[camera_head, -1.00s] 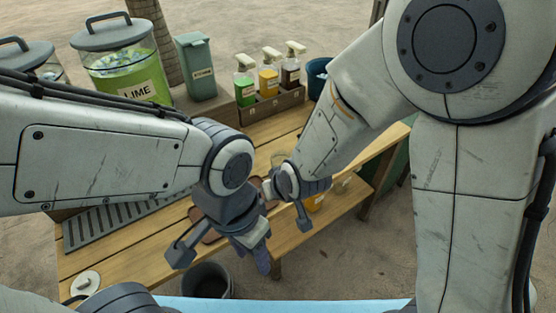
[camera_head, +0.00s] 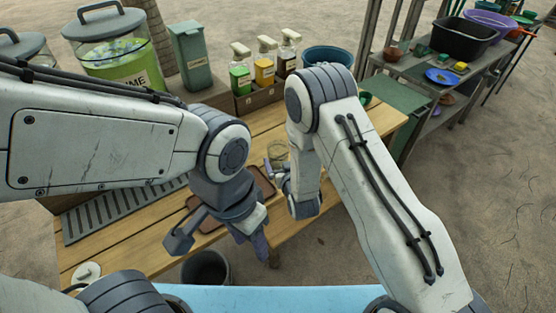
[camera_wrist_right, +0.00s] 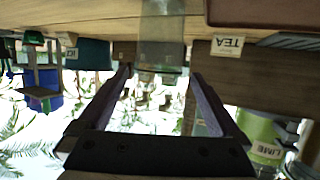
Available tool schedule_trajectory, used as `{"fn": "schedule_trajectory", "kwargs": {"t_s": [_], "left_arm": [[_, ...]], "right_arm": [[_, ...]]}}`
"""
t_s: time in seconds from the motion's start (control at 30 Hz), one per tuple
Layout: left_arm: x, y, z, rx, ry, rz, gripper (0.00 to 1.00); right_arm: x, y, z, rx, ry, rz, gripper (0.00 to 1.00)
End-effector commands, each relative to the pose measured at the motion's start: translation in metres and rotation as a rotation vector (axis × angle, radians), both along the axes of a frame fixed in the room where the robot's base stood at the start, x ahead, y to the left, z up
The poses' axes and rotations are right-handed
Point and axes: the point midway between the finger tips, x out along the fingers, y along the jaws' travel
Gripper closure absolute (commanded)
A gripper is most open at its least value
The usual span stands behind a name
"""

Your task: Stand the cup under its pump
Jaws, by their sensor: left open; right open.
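A clear cup (camera_head: 277,150) stands on the wooden table, partly hidden by my right arm in the head view. In the upside-down right wrist view the cup (camera_wrist_right: 161,35) is straight ahead, just beyond and between the spread fingertips. My right gripper (camera_wrist_right: 160,75) is open and empty; in the head view it (camera_head: 280,175) is small and partly covered by my wrist. The green pump bottle (camera_head: 241,80), yellow pump bottle (camera_head: 265,72) and brown pump bottle (camera_head: 287,62) stand in a rack behind the cup. My left gripper (camera_head: 218,240) is open near the table's front edge.
A brown tray (camera_head: 262,182) lies near the grippers, partly hidden. A slatted grey drip grate (camera_head: 105,215) is at left. The lime jar (camera_head: 115,60), green bin (camera_head: 190,55) and blue bucket (camera_head: 328,58) stand at the back. A dark bucket (camera_head: 207,269) is below the front edge.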

Motion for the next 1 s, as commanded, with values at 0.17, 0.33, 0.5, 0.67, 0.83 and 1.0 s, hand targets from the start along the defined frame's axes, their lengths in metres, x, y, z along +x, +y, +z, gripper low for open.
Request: {"fn": "schedule_trajectory", "kwargs": {"t_s": [0.17, 0.33, 0.5, 0.67, 0.83, 1.0], "left_arm": [[0.0, 0.0, 0.005, 0.0, 0.0, 0.0, 0.5], [0.0, 0.0, 0.014, 0.0, 0.0, 0.0, 0.5], [0.0, 0.0, 0.015, 0.0, 0.0, 0.0, 0.5], [0.0, 0.0, 0.015, 0.0, 0.0, 0.0, 0.5], [0.0, 0.0, 0.015, 0.0, 0.0, 0.0, 0.5], [0.0, 0.0, 0.015, 0.0, 0.0, 0.0, 0.5]], "right_arm": [[0.012, 0.002, -0.003, 0.001, 0.0, -0.001, 0.0], [0.035, 0.006, -0.012, 0.001, 0.0, 0.0, 0.0], [0.049, 0.01, -0.019, 0.0, 0.001, 0.001, 0.0], [0.051, 0.01, -0.02, 0.0, 0.001, 0.001, 0.0], [0.051, 0.01, -0.02, 0.0, 0.001, 0.001, 0.23], [0.051, 0.01, -0.02, 0.0, 0.001, 0.001, 0.8]]}}
